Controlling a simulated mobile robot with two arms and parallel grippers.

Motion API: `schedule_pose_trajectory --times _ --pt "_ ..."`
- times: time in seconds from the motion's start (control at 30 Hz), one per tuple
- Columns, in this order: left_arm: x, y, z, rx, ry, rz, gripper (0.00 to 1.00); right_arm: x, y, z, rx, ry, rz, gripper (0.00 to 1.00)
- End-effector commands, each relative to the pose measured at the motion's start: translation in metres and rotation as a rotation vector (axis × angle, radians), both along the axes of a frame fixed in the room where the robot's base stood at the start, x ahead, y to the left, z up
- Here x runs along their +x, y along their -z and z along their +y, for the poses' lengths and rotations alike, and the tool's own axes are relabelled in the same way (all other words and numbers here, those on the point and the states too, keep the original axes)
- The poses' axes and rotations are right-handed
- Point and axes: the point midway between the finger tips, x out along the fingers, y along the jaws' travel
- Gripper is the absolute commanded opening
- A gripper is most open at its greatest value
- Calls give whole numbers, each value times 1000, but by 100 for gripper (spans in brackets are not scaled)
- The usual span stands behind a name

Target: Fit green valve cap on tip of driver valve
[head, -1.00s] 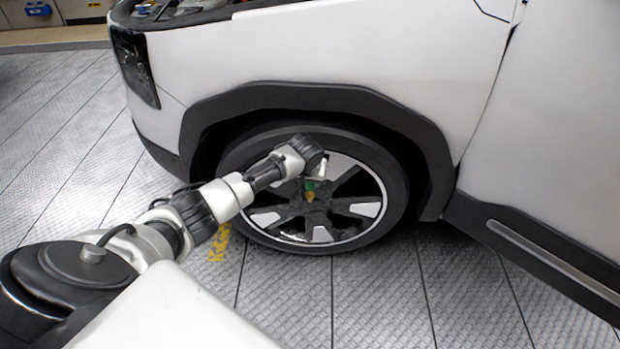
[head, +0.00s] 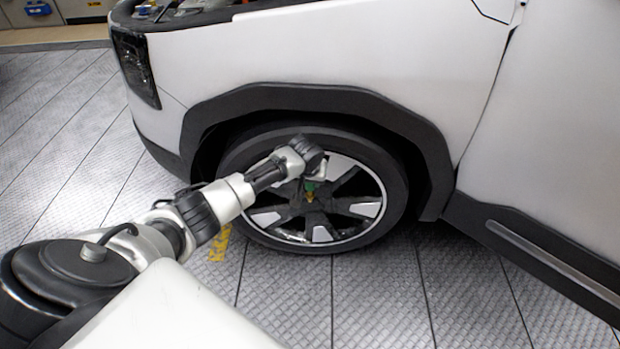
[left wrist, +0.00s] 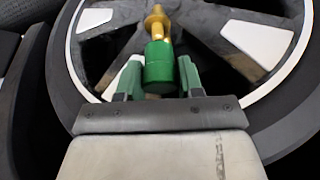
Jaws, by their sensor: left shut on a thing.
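The green valve cap (left wrist: 159,72) is between the two green fingers of my left gripper (left wrist: 159,76), which is shut on it. The cap also shows small in the head view (head: 310,186). The brass-coloured driver valve (left wrist: 155,24) stands out from the wheel, right ahead of the cap and nearly in line with it. In the left wrist view its lower end meets the cap's far edge; I cannot tell whether the cap is seated on it or only overlaps it in the picture. My right gripper is not in view.
The dark tyre and silver-and-black wheel (head: 365,207) of the white car (head: 330,55) surround the valve. The black wheel arch (head: 300,97) curves above my left gripper. Patterned floor (head: 380,300) in front of the wheel is clear.

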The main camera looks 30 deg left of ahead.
Motion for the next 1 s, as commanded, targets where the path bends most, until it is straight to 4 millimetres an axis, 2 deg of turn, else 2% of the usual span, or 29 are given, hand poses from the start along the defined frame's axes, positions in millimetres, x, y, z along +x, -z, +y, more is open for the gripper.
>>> schedule_pose_trajectory --times 0.23,0.87,1.0 --pt "0 0 0 0 0 0 22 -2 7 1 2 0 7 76" --pt "0 0 0 0 0 0 22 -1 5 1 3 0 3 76" --pt "0 0 0 0 0 0 22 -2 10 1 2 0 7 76"
